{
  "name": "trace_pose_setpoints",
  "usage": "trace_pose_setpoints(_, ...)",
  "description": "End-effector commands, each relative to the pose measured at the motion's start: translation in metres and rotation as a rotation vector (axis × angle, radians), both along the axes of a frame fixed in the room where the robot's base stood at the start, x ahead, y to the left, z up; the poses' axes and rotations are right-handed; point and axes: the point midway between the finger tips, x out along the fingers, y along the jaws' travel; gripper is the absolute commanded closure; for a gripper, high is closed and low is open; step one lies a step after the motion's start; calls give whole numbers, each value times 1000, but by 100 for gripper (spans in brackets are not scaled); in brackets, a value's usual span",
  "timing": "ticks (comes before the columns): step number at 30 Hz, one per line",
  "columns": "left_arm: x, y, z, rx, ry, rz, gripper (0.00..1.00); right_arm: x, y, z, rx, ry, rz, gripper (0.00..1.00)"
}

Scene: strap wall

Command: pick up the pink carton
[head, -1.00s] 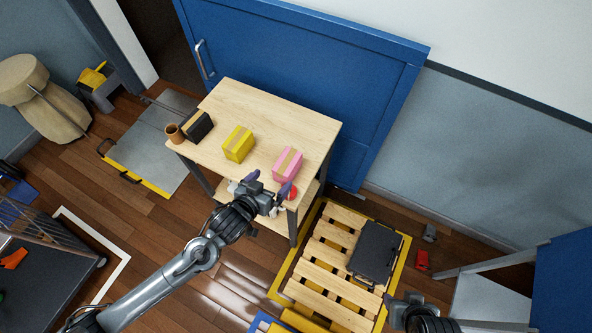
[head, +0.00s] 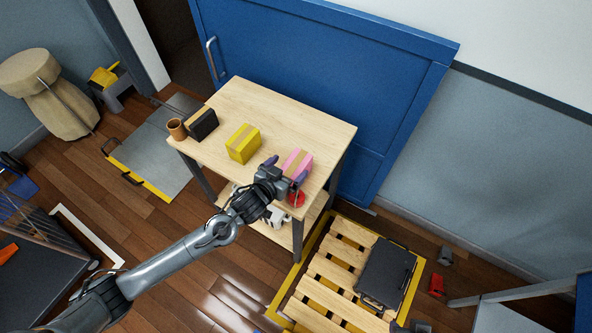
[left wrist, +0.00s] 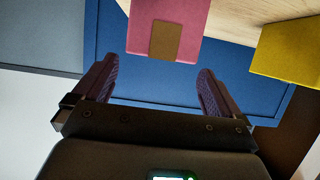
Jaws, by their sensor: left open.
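The pink carton (head: 300,157) stands on the wooden table (head: 275,100) near its right front edge. It also shows in the left wrist view (left wrist: 190,35), a tan patch on its near face. My left gripper (head: 286,168) is at the carton's near side, its fingers apart. In the left wrist view the open fingers (left wrist: 152,82) point toward the carton, which appears just beyond and between the tips; I see no grip on it. Part of the carton is hidden behind the gripper in the head view. A sliver of my right gripper (head: 412,327) shows at the bottom edge.
A yellow carton (head: 243,144) stands left of the pink one, with a black carton (head: 203,124) and a brown cup (head: 176,129) farther left. A red round thing (head: 296,198) is below the gripper. The blue door (head: 330,65) is behind the table.

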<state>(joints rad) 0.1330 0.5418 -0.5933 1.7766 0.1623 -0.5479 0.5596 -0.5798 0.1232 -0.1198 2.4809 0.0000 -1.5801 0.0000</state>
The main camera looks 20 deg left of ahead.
Motion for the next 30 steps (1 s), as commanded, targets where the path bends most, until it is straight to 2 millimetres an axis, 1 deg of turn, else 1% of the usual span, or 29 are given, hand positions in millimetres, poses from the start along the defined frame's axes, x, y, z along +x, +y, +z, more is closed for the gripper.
trace_pose_setpoints(5,10,-3,-8,-1,1,0,1,0,-1,-4,-2,0,1,57)
trace_pose_setpoints(10,28,-9,-21,0,0,0,1,0,0,-10,-2,0,1,57)
trace_pose_setpoints(15,43,-11,-25,-1,0,1,1,0,0,-12,0,0,1,57)
trace_pose_setpoints(24,45,-12,-26,-1,1,0,1,0,2,-12,6,0,-3,57)
trace_pose_setpoints(29,45,-12,-26,-1,1,0,26,0,2,-12,8,0,-5,57)
trace_pose_setpoints(30,45,-12,-26,-1,1,0,32,0,2,-12,8,1,-5,57)
